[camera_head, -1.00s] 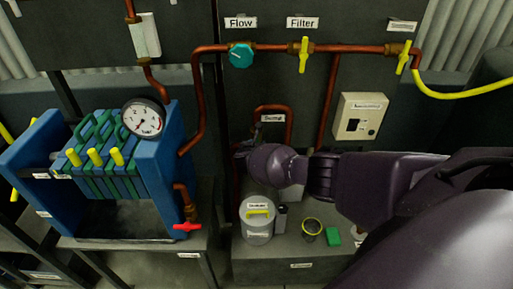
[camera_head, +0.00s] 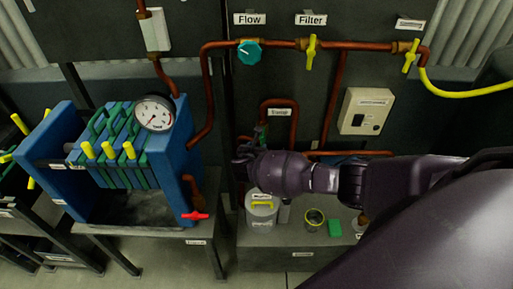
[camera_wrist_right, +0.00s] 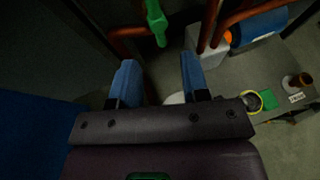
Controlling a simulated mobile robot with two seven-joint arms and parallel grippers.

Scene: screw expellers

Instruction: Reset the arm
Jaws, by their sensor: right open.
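My right arm reaches in from the right in the head view, dark purple. Its gripper (camera_head: 243,157) is in front of the dark back panel, just above and left of the white-lidded canister. In the right wrist view the two blue fingers (camera_wrist_right: 157,80) are apart with nothing between them. A green handle (camera_wrist_right: 157,22) on the copper pipework lies beyond the fingertips, apart from them; in the head view a green part (camera_head: 262,132) shows just above the gripper. My left gripper is not in view.
A blue filter press (camera_head: 62,184) with a pressure gauge (camera_head: 154,113) stands left. Copper pipe (camera_head: 275,43) with teal and yellow valves crosses the panel.

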